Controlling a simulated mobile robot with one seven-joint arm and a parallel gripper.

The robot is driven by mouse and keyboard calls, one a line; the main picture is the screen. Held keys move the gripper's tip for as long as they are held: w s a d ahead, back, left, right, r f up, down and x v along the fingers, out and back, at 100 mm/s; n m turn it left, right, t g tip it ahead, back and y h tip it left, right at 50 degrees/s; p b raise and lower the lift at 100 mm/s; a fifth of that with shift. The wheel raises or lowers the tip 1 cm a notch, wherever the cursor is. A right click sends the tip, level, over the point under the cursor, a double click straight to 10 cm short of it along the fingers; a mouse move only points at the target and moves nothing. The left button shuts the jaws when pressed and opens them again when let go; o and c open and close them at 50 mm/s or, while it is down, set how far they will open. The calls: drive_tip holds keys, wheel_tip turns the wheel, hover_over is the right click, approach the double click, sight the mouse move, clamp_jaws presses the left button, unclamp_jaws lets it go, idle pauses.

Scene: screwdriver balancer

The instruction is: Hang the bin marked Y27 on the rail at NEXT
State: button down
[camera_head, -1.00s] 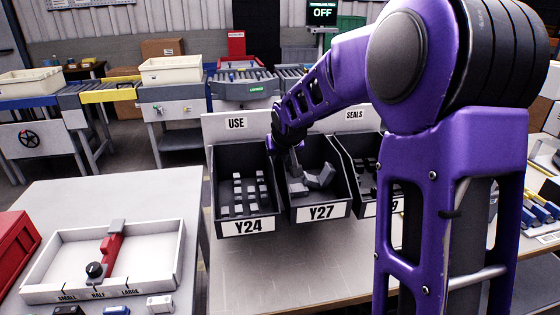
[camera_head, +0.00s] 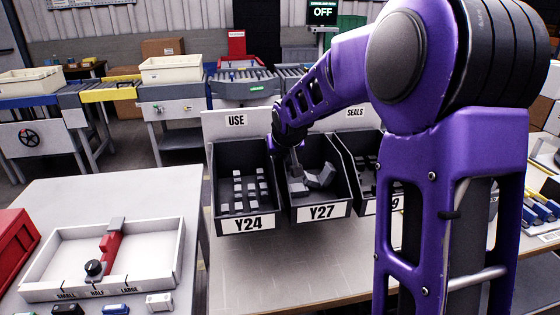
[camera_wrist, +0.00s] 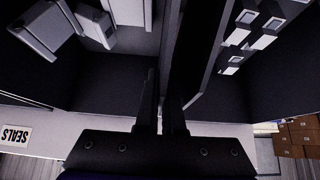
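The bin marked Y27 (camera_head: 322,212) is a dark open bin in the middle of the row, with several larger grey parts inside. My gripper (camera_head: 293,160) is at its back left side, by the wall beside bin Y24. In the wrist view my gripper (camera_wrist: 161,105) has its two fingers close together, pointing down at the adjoining bin walls. The Y27 bin's inside (camera_wrist: 105,85) lies left of them. Whether the fingers press on a wall is too dark to tell. The pale rail panel (camera_head: 218,128) shows USE and SEALS labels; no NEXT label is visible, and my arm covers part of the panel.
Bin Y24 (camera_head: 247,226) with several small blocks hangs close on the left. A third bin (camera_head: 369,208), its label partly covered by my arm, is on the right. The bench top (camera_head: 275,275) before the bins is clear. A white tray (camera_head: 165,262) stands on the left table.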

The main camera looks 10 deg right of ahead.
drive_tip(key=c, duration=1)
unclamp_jaws()
drive_tip(key=shift+o, duration=0.2)
